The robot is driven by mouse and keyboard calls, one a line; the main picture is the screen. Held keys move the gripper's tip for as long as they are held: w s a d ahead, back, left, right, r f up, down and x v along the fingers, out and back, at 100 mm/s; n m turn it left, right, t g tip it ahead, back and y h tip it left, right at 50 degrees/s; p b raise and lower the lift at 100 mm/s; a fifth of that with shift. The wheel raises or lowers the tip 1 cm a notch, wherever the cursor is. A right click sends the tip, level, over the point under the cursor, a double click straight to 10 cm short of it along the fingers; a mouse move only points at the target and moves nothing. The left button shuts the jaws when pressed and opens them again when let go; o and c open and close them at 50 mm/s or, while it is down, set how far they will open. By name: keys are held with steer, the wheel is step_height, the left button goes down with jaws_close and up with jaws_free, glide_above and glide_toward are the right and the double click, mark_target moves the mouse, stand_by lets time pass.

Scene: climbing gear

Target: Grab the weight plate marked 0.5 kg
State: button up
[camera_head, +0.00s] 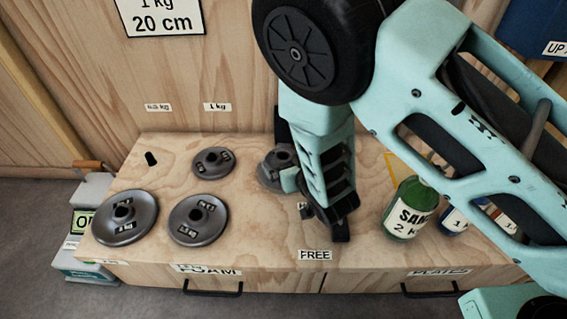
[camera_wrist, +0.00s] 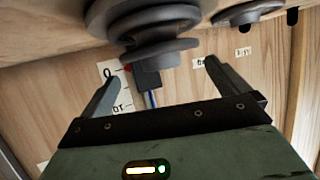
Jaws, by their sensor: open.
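Several grey round weight plates with raised hubs lie on the wooden bench in the head view: a large one at the left (camera_head: 138,208), one beside it (camera_head: 187,233), a smaller one behind (camera_head: 203,172), and one partly hidden by my arm (camera_head: 269,172). Their markings are too small to read surely, so I cannot tell which is 0.5 kg. My gripper is open in the wrist view (camera_wrist: 165,82). A grey plate (camera_wrist: 160,52) with stepped discs shows just beyond and between its fingers, apparently not gripped. Another plate (camera_wrist: 248,12) shows at top right there.
A green bottle (camera_head: 408,210) and a blue container (camera_head: 453,216) stand right of my arm. A black peg (camera_head: 150,158) stands at the back left. A FREE label (camera_head: 315,254) marks the bench's front edge. A wooden wall (camera_head: 240,70) rises behind.

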mark_target(284, 157)
steer(key=b+x, duration=0.2)
steer(key=x, duration=0.2)
steer(key=shift+a+f, duration=0.1)
steer(key=shift+a, duration=0.05)
steer(key=c, duration=1.1)
